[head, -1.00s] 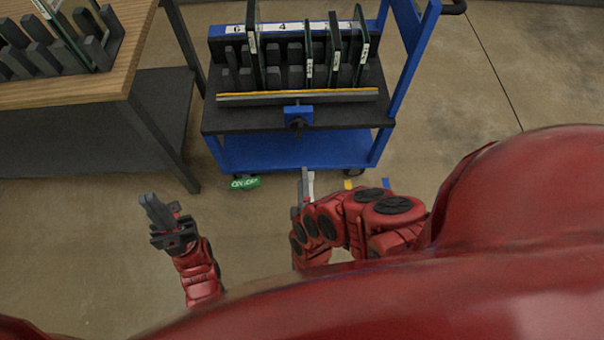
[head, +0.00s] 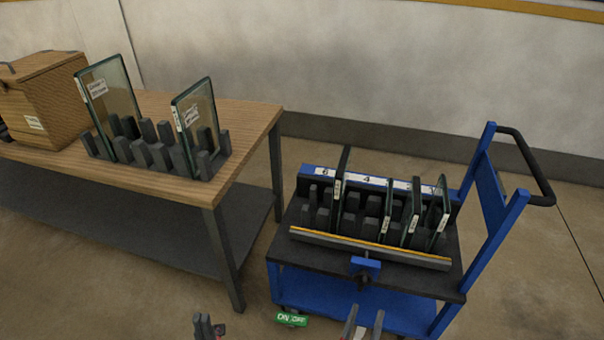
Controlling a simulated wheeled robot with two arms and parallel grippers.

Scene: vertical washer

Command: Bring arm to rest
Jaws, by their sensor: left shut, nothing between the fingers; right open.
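My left gripper (head: 205,327) shows only its fingertips at the bottom edge of the head view. Its fingers are together and hold nothing. My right gripper (head: 363,326) shows its two fingertips at the bottom edge, in front of the blue cart (head: 285,287). Its fingers are apart and nothing shows between them. Both arms are below the picture and hidden.
The cart's dark rack (head: 350,215) holds several upright glass panels. A wooden table (head: 250,117) at left carries another rack (head: 160,155) with two glass panels, and a wooden box (head: 45,105). A green tag (head: 291,320) is near the cart's lower edge.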

